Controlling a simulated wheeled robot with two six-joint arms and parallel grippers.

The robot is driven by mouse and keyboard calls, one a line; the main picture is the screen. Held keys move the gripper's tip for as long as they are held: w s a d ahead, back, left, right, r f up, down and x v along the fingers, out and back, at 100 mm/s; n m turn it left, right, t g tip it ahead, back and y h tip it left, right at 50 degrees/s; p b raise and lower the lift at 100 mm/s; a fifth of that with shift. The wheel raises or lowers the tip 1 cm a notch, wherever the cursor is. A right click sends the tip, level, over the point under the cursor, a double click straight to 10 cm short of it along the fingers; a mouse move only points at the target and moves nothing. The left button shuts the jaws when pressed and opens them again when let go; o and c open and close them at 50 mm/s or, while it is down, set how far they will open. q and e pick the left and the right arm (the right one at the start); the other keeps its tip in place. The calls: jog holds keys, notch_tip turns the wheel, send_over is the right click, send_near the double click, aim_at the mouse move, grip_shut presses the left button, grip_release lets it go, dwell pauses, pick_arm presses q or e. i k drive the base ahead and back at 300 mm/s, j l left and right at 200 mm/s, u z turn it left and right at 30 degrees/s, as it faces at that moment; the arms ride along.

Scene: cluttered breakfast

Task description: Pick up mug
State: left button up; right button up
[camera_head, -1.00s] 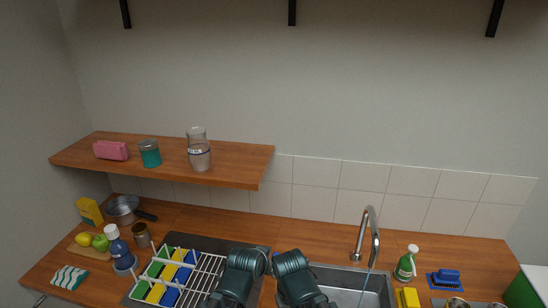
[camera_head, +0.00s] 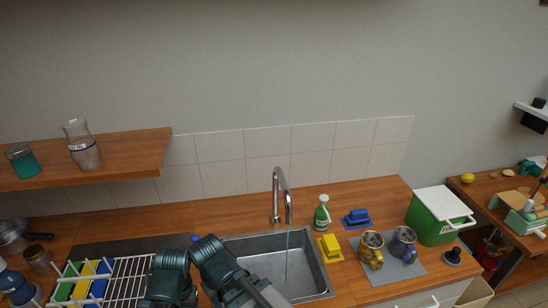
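Two mugs stand on a grey mat (camera_head: 383,279) on the counter to the right of the sink. One is a yellow patterned mug (camera_head: 371,254). The other is a blue-grey mug (camera_head: 402,245) just to its right. Both look upright, and their contents are too small to make out. My two dark green arms come in at the bottom, left of and in front of the sink, well apart from the mugs. Neither gripper's fingertips can be seen.
The sink (camera_head: 255,243) has a tall faucet (camera_head: 283,195) with water running. A green bin with a white lid (camera_head: 437,219) is behind right. A dish rack (camera_head: 125,277) is left.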

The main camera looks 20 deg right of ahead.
aim_at(371, 244)
jog(key=z, duration=1.7)
jog(key=u, duration=1.65)
jog(key=l+z, duration=0.1)
jog(key=z, duration=0.3)
jog(key=k+l+z, duration=0.1)
jog(key=z, duration=0.25)
jog(key=l+z, duration=0.1)
jog(key=z, duration=0.3)
jog(key=l+z, duration=0.1)
jog(key=z, duration=0.25)
